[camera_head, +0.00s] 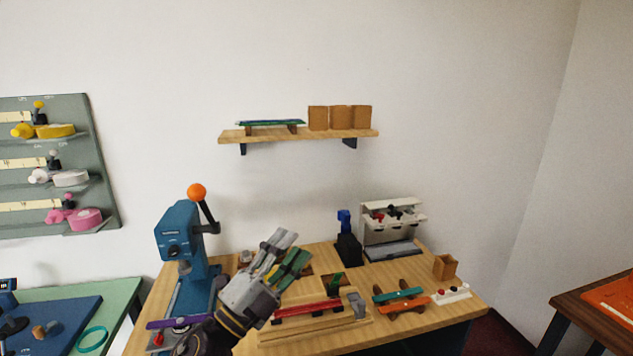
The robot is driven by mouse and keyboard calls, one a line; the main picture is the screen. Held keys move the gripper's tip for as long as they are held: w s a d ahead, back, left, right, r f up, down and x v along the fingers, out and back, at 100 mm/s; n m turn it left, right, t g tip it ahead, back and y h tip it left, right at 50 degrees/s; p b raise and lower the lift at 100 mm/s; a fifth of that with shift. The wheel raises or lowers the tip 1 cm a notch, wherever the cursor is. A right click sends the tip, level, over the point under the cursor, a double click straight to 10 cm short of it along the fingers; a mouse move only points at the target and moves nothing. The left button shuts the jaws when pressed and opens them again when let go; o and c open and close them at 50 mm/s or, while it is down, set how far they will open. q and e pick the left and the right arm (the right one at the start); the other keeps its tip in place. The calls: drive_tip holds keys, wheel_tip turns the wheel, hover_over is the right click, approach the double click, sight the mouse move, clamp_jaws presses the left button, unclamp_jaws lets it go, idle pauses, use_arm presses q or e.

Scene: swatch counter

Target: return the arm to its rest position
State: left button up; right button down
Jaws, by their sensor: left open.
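My left arm comes up from the bottom of the head view, and its gripper (283,256) is above the wooden counter (448,303). The jaws are open and point up and to the right. A dark green piece shows at the fingers, but I cannot tell whether it is part of the gripper or lies behind it. The gripper hides part of the counter behind it. My right gripper is not in view.
A blue press (183,246) with an orange-knobbed lever stands close left of the gripper. A wooden tray with a red bar (307,308) lies right of it. A white rack (393,222) stands at the back. A wall shelf (300,135) hangs above. Open air surrounds the upper gripper.

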use_arm(q)
drive_tip(key=w+a+f+n+g+y, duration=0.1)
drive_tip(key=a+f+n+y, duration=0.6)
drive_tip(key=f+n, duration=0.25)
drive_tip(key=a+f+n+g+y, duration=0.2)
drive_tip(key=a+f+n+y, duration=0.6)
drive_tip(key=f, duration=0.2)
drive_tip(key=s+a+f+n+g, duration=0.2)
drive_tip(key=s+f+n+g, duration=0.2)
drive_tip(key=s+f+g, duration=1.1)
drive_tip(key=s+f+t, duration=0.1)
drive_tip(key=s+f, duration=0.2)
drive_tip(key=f, duration=0.9)
drive_tip(key=s+a+f+t, duration=0.1)
drive_tip(key=s+f, duration=0.1)
drive_tip(key=f, duration=1.1)
drive_tip(key=s+f, duration=0.3)
drive_tip(key=f, duration=0.9)
drive_tip(key=s+a+f, duration=0.3)
drive_tip(key=s+f, duration=0.6)
drive_tip(key=s, duration=0.1)
drive_tip(key=s+a+f, duration=0.2)
drive_tip(key=s+f, duration=0.8)
drive_tip(key=s, duration=0.1)
drive_tip(key=shift+a+f+g, duration=0.15)
drive_tip(key=shift+a+g, duration=0.25)
